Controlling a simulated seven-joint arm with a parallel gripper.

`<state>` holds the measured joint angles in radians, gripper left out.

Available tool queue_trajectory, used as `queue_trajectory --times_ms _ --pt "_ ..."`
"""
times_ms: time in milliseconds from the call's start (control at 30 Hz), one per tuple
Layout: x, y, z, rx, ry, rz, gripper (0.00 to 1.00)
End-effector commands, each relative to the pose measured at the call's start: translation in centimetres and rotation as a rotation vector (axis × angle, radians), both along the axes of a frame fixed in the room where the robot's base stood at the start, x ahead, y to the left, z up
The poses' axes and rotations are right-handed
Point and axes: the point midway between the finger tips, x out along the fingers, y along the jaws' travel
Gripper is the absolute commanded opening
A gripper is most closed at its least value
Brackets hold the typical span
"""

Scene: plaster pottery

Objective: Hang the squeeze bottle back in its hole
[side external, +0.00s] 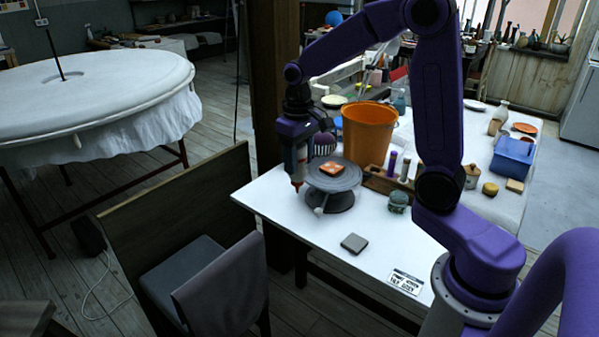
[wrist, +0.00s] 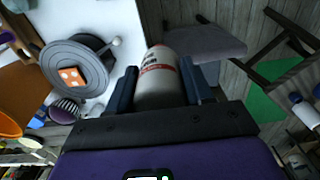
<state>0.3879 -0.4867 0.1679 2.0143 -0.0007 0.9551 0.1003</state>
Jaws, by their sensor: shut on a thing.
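The squeeze bottle (side external: 299,170) is white with red marks and a red tip, and my gripper (side external: 300,152) is shut on it. It hangs roughly upright, tip down, just left of the turntable, over the table's left part. In the wrist view the bottle (wrist: 158,82) sits between the two fingers of my gripper (wrist: 159,86). A wooden rack (side external: 376,182) stands right of the turntable, with two purple-topped bottles (side external: 392,162) upright in it. Its holes are too small to make out, and part of it is hidden behind the turntable.
The grey turntable (side external: 333,182) carries an orange spotted tile (side external: 332,170). A striped cup (side external: 324,144) and an orange bucket (side external: 369,132) stand behind it. A green jar (side external: 398,201) is near the rack.

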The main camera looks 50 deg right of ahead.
Motion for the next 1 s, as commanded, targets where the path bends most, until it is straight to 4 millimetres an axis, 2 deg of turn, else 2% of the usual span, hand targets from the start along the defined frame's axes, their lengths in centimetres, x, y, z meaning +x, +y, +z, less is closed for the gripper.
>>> queue_trajectory --times_ms 167,267,400,533,667,800,1000 --pt "2.2 -4.0 0.2 0.000 -0.010 -0.007 0.42" --pt "3.4 -7.1 0.4 -0.002 -0.016 -0.008 0.42" --pt "4.9 -12.7 0.5 -0.006 -0.026 -0.009 0.42" --pt "5.4 -18.3 0.6 -0.012 -0.034 -0.009 0.42" --pt "5.3 -23.8 0.5 -0.020 -0.041 -0.008 0.42" --pt "4.3 -29.6 0.4 -0.030 -0.046 -0.008 0.42" --pt "2.0 -36.5 0.1 -0.044 -0.051 -0.004 0.42"
